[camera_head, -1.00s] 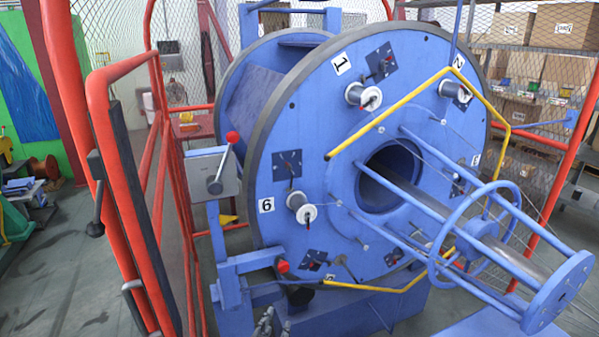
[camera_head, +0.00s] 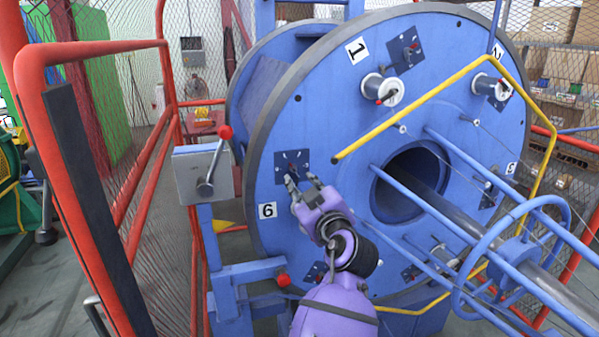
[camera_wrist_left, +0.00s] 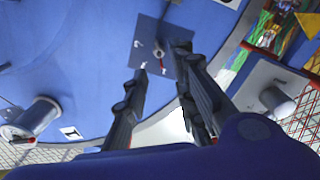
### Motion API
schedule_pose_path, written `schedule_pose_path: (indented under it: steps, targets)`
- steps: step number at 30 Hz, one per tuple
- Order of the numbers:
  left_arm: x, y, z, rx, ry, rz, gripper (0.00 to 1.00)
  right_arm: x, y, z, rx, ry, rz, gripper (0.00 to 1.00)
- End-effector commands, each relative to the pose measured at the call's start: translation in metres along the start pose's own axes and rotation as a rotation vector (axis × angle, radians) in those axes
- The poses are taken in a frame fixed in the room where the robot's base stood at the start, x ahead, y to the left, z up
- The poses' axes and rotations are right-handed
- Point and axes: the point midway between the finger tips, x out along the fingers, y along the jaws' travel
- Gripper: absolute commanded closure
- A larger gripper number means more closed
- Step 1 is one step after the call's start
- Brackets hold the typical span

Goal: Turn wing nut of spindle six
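The blue strander disc (camera_head: 330,120) carries a plate labelled 6 (camera_head: 267,210) at its lower left. My purple left gripper (camera_head: 302,183) is in front of the disc, right of this label. Its fingers are apart with nothing visible between them. The left wrist view shows both fingers (camera_wrist_left: 162,65) spread before this plate (camera_wrist_left: 150,42). My right gripper is out of view.
A grey box with a red-knobbed lever (camera_head: 203,178) stands left of the disc. A red guard frame (camera_head: 100,48) fills the left side. A yellow bent bar (camera_head: 415,100) and blue rods with a ring (camera_head: 480,245) stick out at the right.

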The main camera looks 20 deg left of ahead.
Motion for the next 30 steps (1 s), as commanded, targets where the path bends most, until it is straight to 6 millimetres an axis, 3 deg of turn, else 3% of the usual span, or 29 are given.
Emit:
schedule_pose_path:
  steps: [5, 15, 26, 30]
  targets:
    - [0.022, 0.002, -0.004, -0.005, 0.004, 0.002, 0.75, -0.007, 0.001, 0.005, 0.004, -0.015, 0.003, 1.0]
    - [0.07, 0.002, -0.002, -0.005, 0.002, 0.004, 0.75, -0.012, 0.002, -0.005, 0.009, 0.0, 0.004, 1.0]
    - [0.076, 0.0, 0.0, -0.006, -0.001, 0.003, 0.75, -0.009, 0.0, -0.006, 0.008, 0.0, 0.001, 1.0]
    - [0.076, 0.0, 0.0, -0.005, -0.001, 0.003, 0.92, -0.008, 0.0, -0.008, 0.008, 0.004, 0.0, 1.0]
